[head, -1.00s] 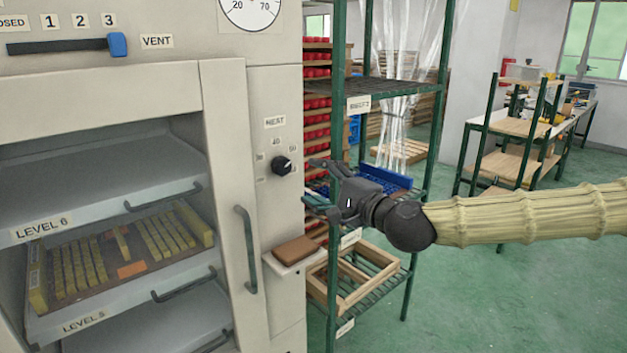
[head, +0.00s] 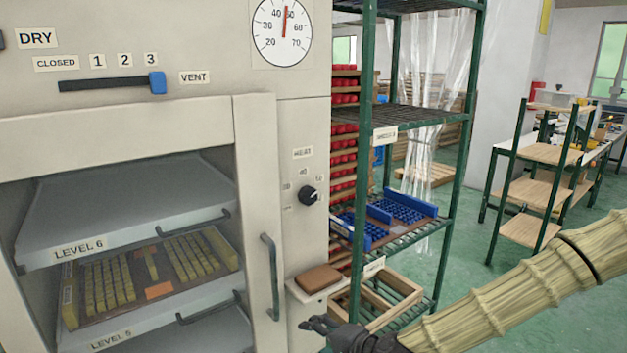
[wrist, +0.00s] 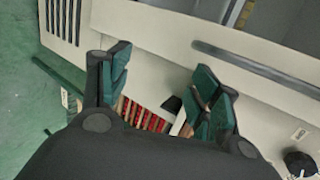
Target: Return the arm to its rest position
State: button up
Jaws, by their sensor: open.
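My gripper (head: 322,326) is low in the head view, right of the cabinet's door handle and below the small shelf with the brown pad. Its fingers point left and part of the hand is cut off by the bottom edge. My arm, in a tan ribbed sleeve, reaches in from the right. In the wrist view my gripper (wrist: 160,95) has its two dark green-padded fingers spread apart with nothing between them. Beyond them are the pale cabinet front and a grey bar handle (wrist: 258,70).
A green rack (head: 367,180) holds blue trays (head: 405,207) and a wooden frame (head: 405,290).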

jog(key=s+d+f+n+g+h+p, duration=0.2)
jog(key=s+d+f+g, duration=0.1)
jog(key=s+f, duration=0.65)
jog(key=s+d+f+n+g+h+p, duration=0.1)
jog(key=s+d+f+n+g+h, duration=0.2)
jog(key=s+f, duration=0.7)
jog(key=s+d+f+n+g+h+p, duration=0.1)
jog(key=s+d+f+n, duration=0.1)
jog(key=s+d, duration=0.5)
jog(key=s+d+f+n+g+h+p, duration=0.1)
jog(key=s+d+f+n+h, duration=0.1)
jog(key=s+d+f, duration=0.2)
jog(key=s+d, duration=0.3)
jog(key=d, duration=0.1)
jog(key=shift+s+d+f+g, duration=0.25)
jog(key=shift+s+f+g, duration=0.05)
jog(key=shift+f, duration=0.05)
